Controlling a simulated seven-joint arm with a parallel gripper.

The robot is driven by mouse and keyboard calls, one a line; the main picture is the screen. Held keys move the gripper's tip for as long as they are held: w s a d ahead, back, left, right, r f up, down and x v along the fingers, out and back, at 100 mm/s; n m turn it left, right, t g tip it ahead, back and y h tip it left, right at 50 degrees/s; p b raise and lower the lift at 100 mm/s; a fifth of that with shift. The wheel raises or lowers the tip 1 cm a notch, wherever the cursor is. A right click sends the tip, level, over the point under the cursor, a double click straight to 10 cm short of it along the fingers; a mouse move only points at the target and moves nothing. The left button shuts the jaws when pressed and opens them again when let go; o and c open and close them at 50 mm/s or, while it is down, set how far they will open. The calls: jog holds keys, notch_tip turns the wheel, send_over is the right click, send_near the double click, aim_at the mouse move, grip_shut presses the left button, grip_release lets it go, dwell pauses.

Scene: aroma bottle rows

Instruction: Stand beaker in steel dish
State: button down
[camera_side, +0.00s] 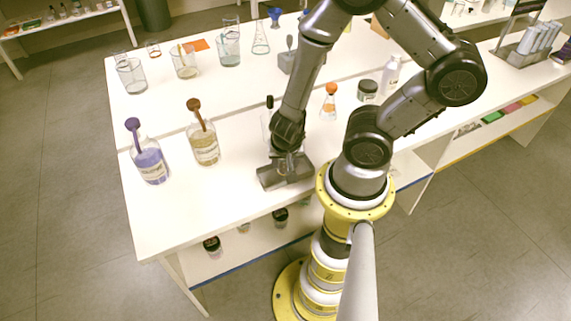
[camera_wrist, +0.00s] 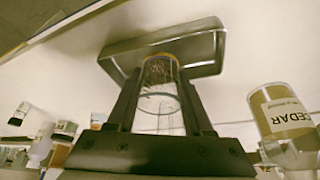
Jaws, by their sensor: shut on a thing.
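My gripper (camera_side: 287,148) points down over the steel dish (camera_side: 268,180), near the front edge of the bench. In the wrist view my gripper (camera_wrist: 160,100) has its two fingers on either side of a clear glass beaker (camera_wrist: 157,103) and is shut on it. The beaker looks roughly upright. Its far end overlaps the shallow rectangular steel dish (camera_wrist: 215,45). Whether its base touches the dish floor or hangs just above it I cannot tell. In the side view the gripper and wrist hide most of the beaker.
A blue-filled bottle (camera_side: 151,166) and an amber-filled cedar bottle (camera_side: 205,150) stand left of the dish. An orange-topped flask (camera_side: 329,108) and a dark-lidded jar (camera_side: 368,92) stand behind right. Glassware lines the back. The bench front left of the dish is clear.

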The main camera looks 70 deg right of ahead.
jog(key=shift+f, duration=0.6)
jog(key=shift+f, duration=0.15)
jog(key=c, duration=0.6)
grip_release()
